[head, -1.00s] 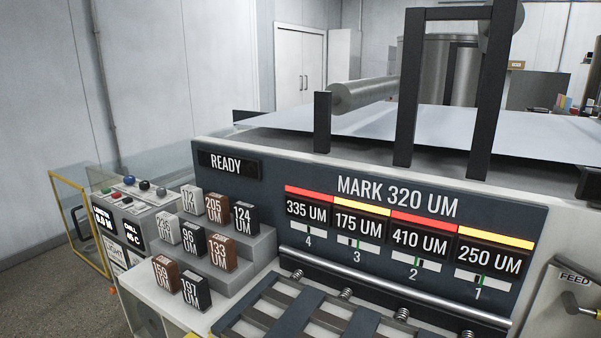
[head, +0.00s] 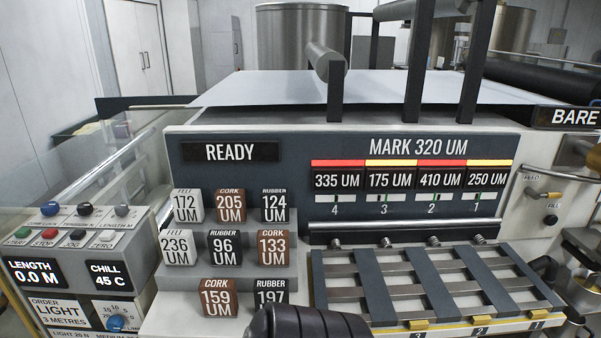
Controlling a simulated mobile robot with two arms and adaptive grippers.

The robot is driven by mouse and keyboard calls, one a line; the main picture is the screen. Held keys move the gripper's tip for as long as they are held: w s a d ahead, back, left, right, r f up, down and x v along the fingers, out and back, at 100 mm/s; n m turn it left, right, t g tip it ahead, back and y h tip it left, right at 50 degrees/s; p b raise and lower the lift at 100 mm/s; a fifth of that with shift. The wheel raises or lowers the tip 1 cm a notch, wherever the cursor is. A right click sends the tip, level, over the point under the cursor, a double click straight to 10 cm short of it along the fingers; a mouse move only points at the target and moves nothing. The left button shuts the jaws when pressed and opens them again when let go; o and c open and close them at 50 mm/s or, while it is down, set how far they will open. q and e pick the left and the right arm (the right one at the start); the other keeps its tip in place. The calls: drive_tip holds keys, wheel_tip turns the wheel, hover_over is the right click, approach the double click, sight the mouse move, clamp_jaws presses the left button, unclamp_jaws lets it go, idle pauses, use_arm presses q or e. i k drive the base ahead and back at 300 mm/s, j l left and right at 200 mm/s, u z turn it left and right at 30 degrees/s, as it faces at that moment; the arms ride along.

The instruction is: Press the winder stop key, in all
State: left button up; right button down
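The red stop key (head: 48,233) is on top of a small grey console at the left in the head view, labelled STOP. The green start key (head: 22,232) is on its left, and the keys labelled JOG and ZERO are on its right. The console display (head: 38,275) reads LENGTH 0.0 M. Nothing covers the stop key. No gripper fingertips show. A dark rounded part at the bottom middle hides the lower front of the machine; I cannot tell whether it is mine.
Three knobs, including a blue one (head: 49,208), stand behind the keys. Blocks such as the 172 UM block (head: 187,206) stand on steps right of the console. The READY display (head: 230,152) and a slatted rack (head: 320,290) are farther right. The space above the console looks clear.

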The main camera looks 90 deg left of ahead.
sight(50, 234)
drive_tip(key=k+u, duration=0.3)
drive_tip(key=k+j+u, duration=0.15)
drive_tip(key=k+u, duration=0.15)
drive_tip(key=u, duration=0.5)
drive_tip(key=k+j+u, duration=0.1)
drive_tip(key=u, duration=0.9)
drive_tip(key=k+j+u, duration=0.1)
drive_tip(key=u, duration=0.4)
drive_tip(key=j+u, duration=0.15)
drive_tip(key=u, duration=0.35)
drive_tip(key=j+u, duration=0.1)
drive_tip(key=u, duration=0.35)
drive_tip(key=j+u, duration=0.1)
drive_tip(key=u, duration=0.4)
drive_tip(key=j+u, duration=0.1)
drive_tip(key=u, duration=0.4)
